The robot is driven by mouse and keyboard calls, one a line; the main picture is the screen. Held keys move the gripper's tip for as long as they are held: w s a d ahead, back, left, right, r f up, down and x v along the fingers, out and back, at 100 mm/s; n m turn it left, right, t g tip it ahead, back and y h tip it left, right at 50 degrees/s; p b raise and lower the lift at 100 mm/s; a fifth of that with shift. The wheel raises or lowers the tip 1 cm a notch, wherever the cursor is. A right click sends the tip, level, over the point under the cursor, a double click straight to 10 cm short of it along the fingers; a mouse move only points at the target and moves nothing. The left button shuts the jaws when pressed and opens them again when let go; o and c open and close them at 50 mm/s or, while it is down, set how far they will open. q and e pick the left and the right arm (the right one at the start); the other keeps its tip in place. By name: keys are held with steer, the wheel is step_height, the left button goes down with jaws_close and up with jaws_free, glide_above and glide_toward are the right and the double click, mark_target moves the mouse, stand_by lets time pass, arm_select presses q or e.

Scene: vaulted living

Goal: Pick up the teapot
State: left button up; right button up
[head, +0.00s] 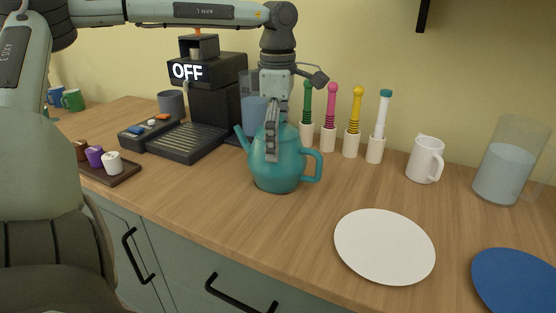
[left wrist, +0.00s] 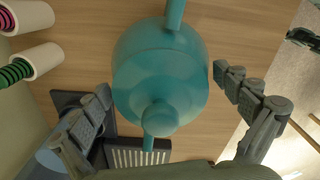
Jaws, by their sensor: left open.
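The teal teapot (head: 278,174) stands upright on the wooden counter, its spout to the left and its handle to the right in the head view. My left gripper (head: 272,146) is above it, pointing down, with a finger in front of the teapot's upper body. In the left wrist view the teapot (left wrist: 160,75) lies between the two spread fingers of my left gripper (left wrist: 160,90), with a gap visible on the right side. The gripper is open and holds nothing. My right gripper is in neither view.
A black coffee machine (head: 215,105) marked OFF stands left of the teapot. Several colored-handled tools in white holders (head: 351,143) stand behind it. A white mug (head: 425,160), a glass jug (head: 503,172), a white plate (head: 384,246) and a blue plate (head: 515,280) are to the right.

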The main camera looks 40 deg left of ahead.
arm_select(q)
steer(key=c, duration=1.4)
steer(key=shift+c, duration=0.3)
steer(key=shift+r, duration=0.15)
